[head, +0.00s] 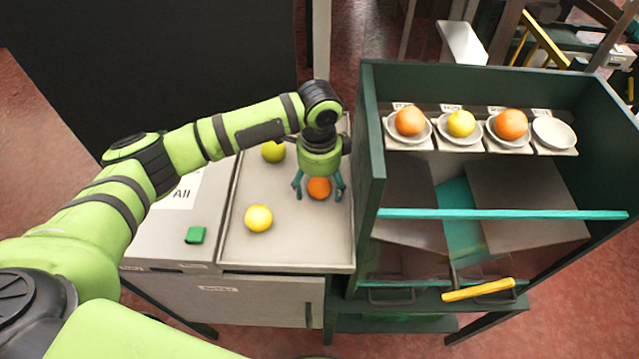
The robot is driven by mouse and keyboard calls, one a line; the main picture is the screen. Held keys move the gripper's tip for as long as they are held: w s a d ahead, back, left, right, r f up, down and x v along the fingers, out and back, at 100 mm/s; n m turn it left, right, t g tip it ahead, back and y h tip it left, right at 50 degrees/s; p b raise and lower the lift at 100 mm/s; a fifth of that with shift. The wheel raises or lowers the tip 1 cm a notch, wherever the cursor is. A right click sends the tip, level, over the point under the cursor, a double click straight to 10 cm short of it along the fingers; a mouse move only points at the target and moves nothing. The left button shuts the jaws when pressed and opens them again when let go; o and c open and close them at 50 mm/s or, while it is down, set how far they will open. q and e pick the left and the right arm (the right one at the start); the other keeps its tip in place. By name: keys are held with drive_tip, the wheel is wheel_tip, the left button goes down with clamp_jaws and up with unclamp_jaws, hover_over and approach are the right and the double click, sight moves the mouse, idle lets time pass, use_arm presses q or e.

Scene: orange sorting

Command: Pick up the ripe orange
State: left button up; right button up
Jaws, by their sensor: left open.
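A deep orange fruit (319,188), the ripest-looking on the tray, lies on the grey tray (290,245) near its right side. My left gripper (319,194) points down over this orange, its teal fingers open on either side of it. I cannot tell whether the fingers touch it. A yellow fruit (258,218) lies on the tray to the lower left. A yellow-green fruit (273,152) lies farther back, partly hidden by my arm. My right gripper is not in view.
A dark green shelf unit (372,160) stands close on the right. Its top row holds small white dishes, three with fruit and one empty dish (554,134). A green button (195,235) sits left of the tray. A yellow handle (478,290) is at the lower right.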

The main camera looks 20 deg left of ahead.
use_arm(q)
drive_tip(key=c, duration=1.3)
drive_tip(key=shift+r, duration=0.15)
